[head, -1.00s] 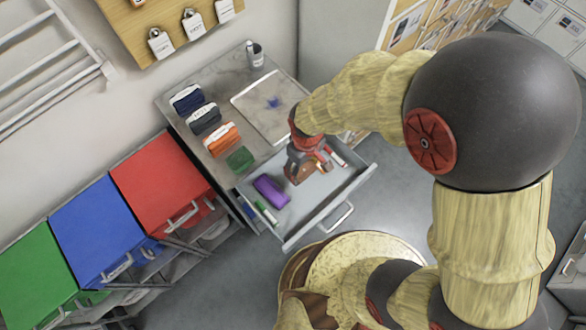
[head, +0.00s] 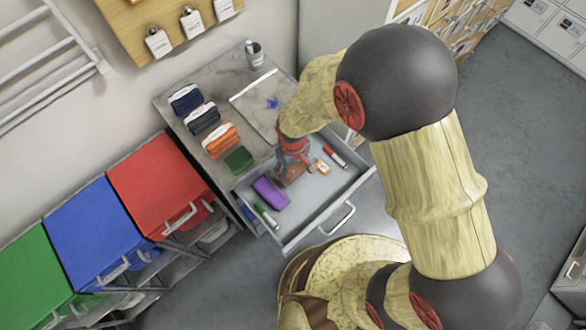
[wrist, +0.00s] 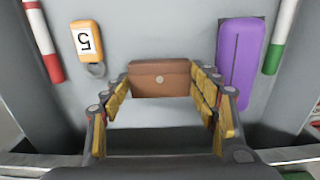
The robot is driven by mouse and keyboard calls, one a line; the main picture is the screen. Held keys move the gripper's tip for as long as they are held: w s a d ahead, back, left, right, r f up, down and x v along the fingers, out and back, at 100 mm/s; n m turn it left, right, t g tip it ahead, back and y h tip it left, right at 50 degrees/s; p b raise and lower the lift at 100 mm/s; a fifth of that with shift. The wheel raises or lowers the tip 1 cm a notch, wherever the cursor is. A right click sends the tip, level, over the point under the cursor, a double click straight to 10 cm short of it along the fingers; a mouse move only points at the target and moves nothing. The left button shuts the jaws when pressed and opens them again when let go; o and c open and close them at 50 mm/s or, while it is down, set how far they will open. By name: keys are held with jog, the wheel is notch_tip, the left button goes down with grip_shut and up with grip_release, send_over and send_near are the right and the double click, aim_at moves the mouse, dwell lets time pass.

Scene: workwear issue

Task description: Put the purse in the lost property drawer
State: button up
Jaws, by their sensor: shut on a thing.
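The purse is a small brown case with a round clasp; in the wrist view the purse (wrist: 160,78) sits between the yellow-padded fingers of my gripper (wrist: 163,100). In the head view my gripper (head: 291,166) is over the open drawer (head: 315,207), and the purse (head: 290,176) shows below it. My gripper is shut on the purse, low inside the drawer. Whether the purse touches the drawer floor I cannot tell.
The drawer also holds a purple case (head: 270,193), a green-and-white marker (head: 267,216), a red-and-white marker (head: 335,157) and an orange numbered tag (head: 323,167). Rolled items (head: 203,119) and a clipboard (head: 268,103) lie on the top above. Coloured bins (head: 158,183) stand at left.

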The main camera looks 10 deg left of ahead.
jog(key=shift+f, duration=0.1)
jog(key=o, duration=0.7)
jog(key=shift+f, duration=0.1)
jog(key=o, duration=0.4)
jog(key=shift+o, duration=0.3)
